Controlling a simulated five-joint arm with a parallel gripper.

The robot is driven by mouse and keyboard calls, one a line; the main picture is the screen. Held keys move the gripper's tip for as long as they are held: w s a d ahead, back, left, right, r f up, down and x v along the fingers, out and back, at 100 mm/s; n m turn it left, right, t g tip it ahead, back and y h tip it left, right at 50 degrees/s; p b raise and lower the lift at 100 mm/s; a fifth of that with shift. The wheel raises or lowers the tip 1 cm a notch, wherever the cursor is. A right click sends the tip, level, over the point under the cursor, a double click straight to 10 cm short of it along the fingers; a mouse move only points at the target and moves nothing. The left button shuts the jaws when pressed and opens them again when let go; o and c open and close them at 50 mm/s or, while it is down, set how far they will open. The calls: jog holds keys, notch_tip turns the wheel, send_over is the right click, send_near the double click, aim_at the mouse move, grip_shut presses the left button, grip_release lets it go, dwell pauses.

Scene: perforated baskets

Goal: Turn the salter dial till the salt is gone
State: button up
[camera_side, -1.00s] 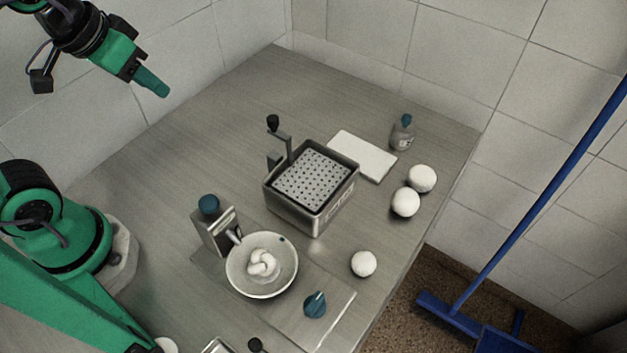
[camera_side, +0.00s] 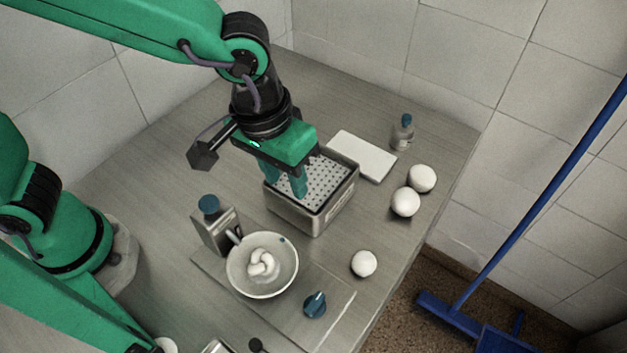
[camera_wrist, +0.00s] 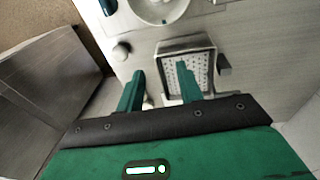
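A grey box-shaped dispenser (camera_side: 213,232) with a round teal knob (camera_side: 208,204) on top stands at the left of the table, its spout over a pale bowl (camera_side: 250,285). A white knotted lump (camera_side: 262,264) lies in the bowl. A second teal knob (camera_side: 315,304) sits on a flat grey plate (camera_side: 290,320) right of the bowl. I cannot tell which knob is the salter dial, and I see no salt clearly. My gripper (camera_side: 285,188) points down by the left side of the perforated basket, fingers apart and empty. In the wrist view its fingers (camera_wrist: 160,70) are also spread.
The metal basket (camera_side: 318,218) has a perforated inside; its crank is hidden in the side view but shows in the wrist view (camera_wrist: 224,65). White balls (camera_side: 405,202) lie to its right, one (camera_side: 364,263) lower.

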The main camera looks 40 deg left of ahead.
jog(key=g+y, duration=0.1)
send_over(315, 302)
notch_tip(315, 302, down, 7)
jog(key=shift+f, duration=0.1)
jog(key=shift+f, duration=3.85)
jog(key=shift+c, duration=0.3)
grip_shut()
